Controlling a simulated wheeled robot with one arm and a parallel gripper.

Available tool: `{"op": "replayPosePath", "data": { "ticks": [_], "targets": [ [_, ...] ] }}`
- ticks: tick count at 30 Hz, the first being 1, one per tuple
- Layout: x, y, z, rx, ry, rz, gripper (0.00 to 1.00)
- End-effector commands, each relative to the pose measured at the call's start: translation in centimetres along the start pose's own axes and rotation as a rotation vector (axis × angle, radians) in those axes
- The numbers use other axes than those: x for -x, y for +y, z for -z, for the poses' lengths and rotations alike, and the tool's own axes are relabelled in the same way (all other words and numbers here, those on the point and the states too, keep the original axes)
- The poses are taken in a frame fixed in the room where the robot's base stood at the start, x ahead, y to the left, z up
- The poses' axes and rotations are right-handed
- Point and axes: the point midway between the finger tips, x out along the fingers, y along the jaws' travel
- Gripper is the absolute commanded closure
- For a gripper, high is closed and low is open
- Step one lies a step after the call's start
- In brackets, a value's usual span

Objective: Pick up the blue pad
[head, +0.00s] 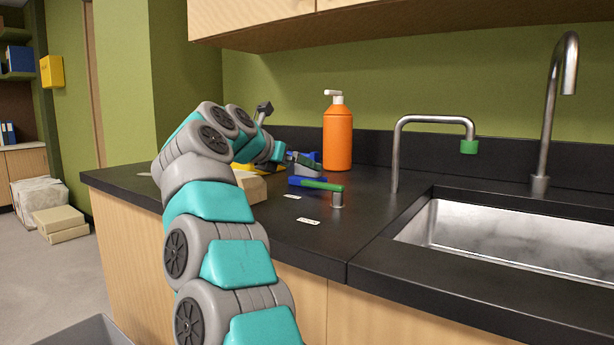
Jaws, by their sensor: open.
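My teal and grey arm reaches over the black counter (130,181), and my gripper (307,164) is small and far off, low over the back of the counter. Its jaws are open. A small blue patch (314,155) shows right behind the gripper; it may be the blue pad, but it is mostly hidden and I cannot tell its shape. I cannot tell whether the gripper touches it.
An orange pump bottle (338,138) stands close behind the gripper. A tan block (251,187) and something yellow (242,167) sit by my arm. Taps and a sink (500,240) are at right.

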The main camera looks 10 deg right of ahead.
Motion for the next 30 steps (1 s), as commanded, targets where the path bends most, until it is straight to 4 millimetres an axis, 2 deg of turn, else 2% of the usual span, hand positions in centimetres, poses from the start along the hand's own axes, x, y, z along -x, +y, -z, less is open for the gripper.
{"op": "replayPosePath", "data": {
  "ticks": [3, 11, 16, 20, 27, 30],
  "targets": [
    [-1.9, 0.1, -0.2, 0.001, -0.002, 0.0, 0.0],
    [-3.8, 0.1, -0.4, 0.0, -0.002, 0.001, 0.0],
    [-6.0, 0.1, -1.2, -0.003, -0.002, 0.002, 0.0],
    [-7.8, 0.3, -1.0, 0.0, -0.004, -0.001, 0.0],
    [-8.2, 0.4, -0.8, 0.001, -0.003, -0.003, 0.0],
    [-8.2, 0.4, -0.8, 0.0, -0.003, -0.003, 0.09]
  ]
}}
